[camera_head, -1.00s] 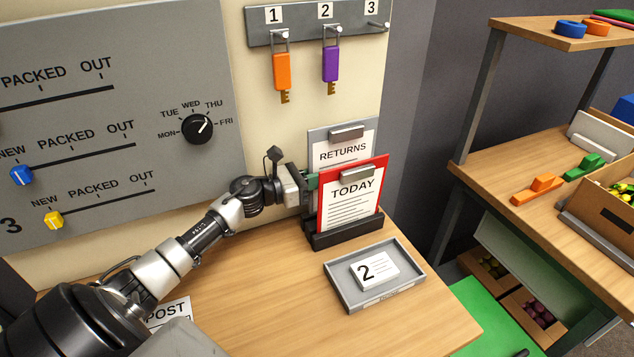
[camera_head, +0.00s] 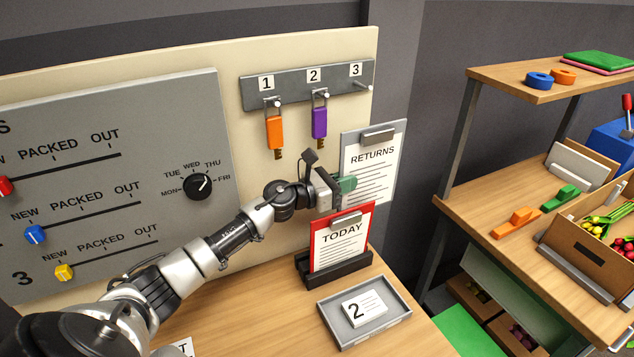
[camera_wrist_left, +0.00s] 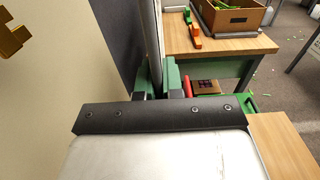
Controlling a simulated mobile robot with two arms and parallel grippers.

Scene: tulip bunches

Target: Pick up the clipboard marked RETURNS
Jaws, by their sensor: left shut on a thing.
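The grey clipboard marked RETURNS (camera_head: 372,165) is raised above the black holder (camera_head: 335,268), upright and slightly tilted. My left gripper (camera_head: 345,186) is shut on its left edge. In the left wrist view the clipboard (camera_wrist_left: 154,40) shows edge-on between the green fingertips of my left gripper (camera_wrist_left: 157,80). The red clipboard marked TODAY (camera_head: 342,238) stands in the holder, below and in front of the gripper. My right gripper is not in view.
A grey tray (camera_head: 393,329) with a card marked 2 (camera_head: 364,307) lies in front of the holder. A wooden shelf unit (camera_head: 470,217) stands at the right, past a gap.

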